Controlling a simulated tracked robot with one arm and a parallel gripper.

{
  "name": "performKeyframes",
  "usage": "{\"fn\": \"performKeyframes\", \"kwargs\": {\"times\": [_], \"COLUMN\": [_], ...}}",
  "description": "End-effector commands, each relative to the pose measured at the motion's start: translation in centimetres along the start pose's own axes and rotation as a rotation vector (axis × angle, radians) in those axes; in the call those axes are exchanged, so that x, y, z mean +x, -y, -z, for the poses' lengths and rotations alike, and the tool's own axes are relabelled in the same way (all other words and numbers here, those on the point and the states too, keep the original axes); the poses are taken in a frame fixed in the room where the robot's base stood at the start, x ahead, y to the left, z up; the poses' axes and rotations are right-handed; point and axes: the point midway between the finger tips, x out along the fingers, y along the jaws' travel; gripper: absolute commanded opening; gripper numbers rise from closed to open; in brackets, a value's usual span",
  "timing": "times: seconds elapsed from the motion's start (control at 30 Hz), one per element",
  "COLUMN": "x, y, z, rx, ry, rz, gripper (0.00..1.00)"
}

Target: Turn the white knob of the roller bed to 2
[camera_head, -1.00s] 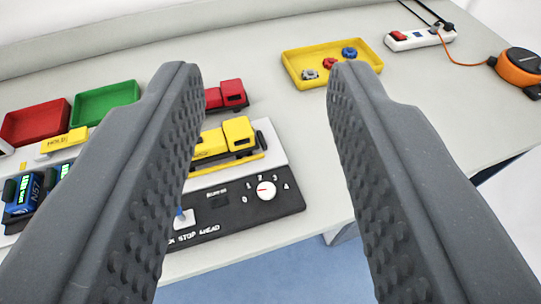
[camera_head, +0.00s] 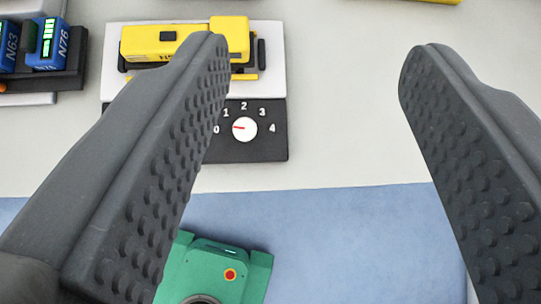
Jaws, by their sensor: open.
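The white knob (camera_head: 245,130) sits on the black front panel of the roller bed (camera_head: 270,148). Its red mark points left, toward the 0. The numbers 0 to 4 run in an arc around it, with 2 at the top. My gripper (camera_head: 320,48) is open and empty. In the picture the knob lies between the fingers, close beside the left one, and I see no contact. The left finger hides the left part of the panel.
A yellow truck (camera_head: 232,38) stands on the roller bed behind the panel. Blue batteries (camera_head: 47,45) sit in a dark holder at the upper left. The white table top is clear to the right of the roller bed. Its front edge runs below the panel, above a blue floor.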

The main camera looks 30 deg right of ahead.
Motion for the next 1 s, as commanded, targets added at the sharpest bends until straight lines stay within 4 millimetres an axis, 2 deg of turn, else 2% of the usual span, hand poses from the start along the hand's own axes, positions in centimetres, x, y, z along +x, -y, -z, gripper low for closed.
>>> {"fn": "performKeyframes", "kwargs": {"times": [0.07,0.3,0.43,0.7,1.0], "x": [1.0,4.5,5.6,6.5,7.1], "y": [-0.4,-0.6,-0.4,0.5,1.2], "z": [0.1,-2.9,-4.8,-8.2,-10.2], "rx": [-0.033,-0.139,-0.193,-0.28,-0.311], "ry": [0.067,0.241,0.323,0.438,0.476], "rz": [0.034,0.154,0.23,0.372,0.43], "gripper": [0.5,0.5,0.5,0.5,0.5]}}
